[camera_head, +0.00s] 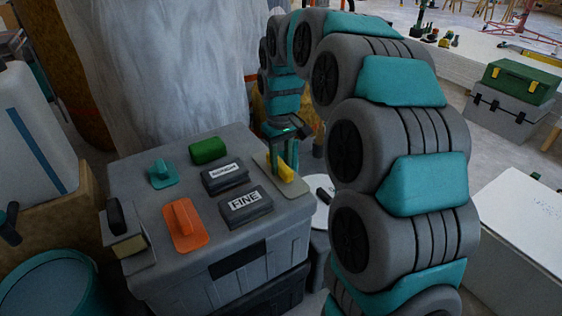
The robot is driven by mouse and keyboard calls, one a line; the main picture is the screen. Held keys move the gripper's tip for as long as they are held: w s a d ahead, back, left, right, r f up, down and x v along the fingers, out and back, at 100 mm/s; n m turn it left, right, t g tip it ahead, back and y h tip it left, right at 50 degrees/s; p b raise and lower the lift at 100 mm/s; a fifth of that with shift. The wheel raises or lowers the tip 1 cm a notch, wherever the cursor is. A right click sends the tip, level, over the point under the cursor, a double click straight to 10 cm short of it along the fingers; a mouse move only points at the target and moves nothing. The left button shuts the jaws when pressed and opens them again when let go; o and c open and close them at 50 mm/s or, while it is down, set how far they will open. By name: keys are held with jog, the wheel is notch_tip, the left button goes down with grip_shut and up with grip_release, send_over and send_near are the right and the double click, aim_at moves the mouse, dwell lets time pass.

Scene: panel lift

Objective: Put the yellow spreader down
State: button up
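The yellow spreader (287,172) is at the right edge of the grey box top, its yellow part upright between the fingers of my gripper (284,158). A pale flat plate (292,185) shows below the yellow part and appears to belong to it. My gripper points down, with its teal fingers on the yellow part, and looks shut on it. I cannot tell whether the plate rests on the box or hangs just above it. The grey box top (140,190) carries the other tools.
On the box lie an orange float (184,224), a teal float (162,173), a green block (208,150), a block marked FINE (245,206) and another labelled block (225,178). A grey tool (127,240) overhangs the left edge. A white lid (319,201) lies right of the box.

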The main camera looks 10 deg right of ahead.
aim_at(280, 163)
jog(key=o, duration=0.3)
jog(key=shift+o, duration=0.2)
jog(key=shift+r, duration=0.1)
jog(key=shift+f, duration=0.3)
jog(key=r, duration=0.7)
jog(key=shift+w+r+b, duration=0.2)
jog(key=shift+r+b, duration=0.1)
jog(key=s+f+m, duration=0.1)
jog(key=s+f, duration=0.2)
jog(key=s, duration=0.9)
jog(key=s+f+m+g, duration=0.1)
jog(key=s+f, duration=0.2)
jog(key=s, duration=0.9)
jog(key=s+f+m, duration=0.1)
jog(key=s+f, duration=0.3)
jog(key=s, duration=0.7)
jog(key=shift+s+m+g, duration=0.3)
jog(key=shift+s+g, duration=0.1)
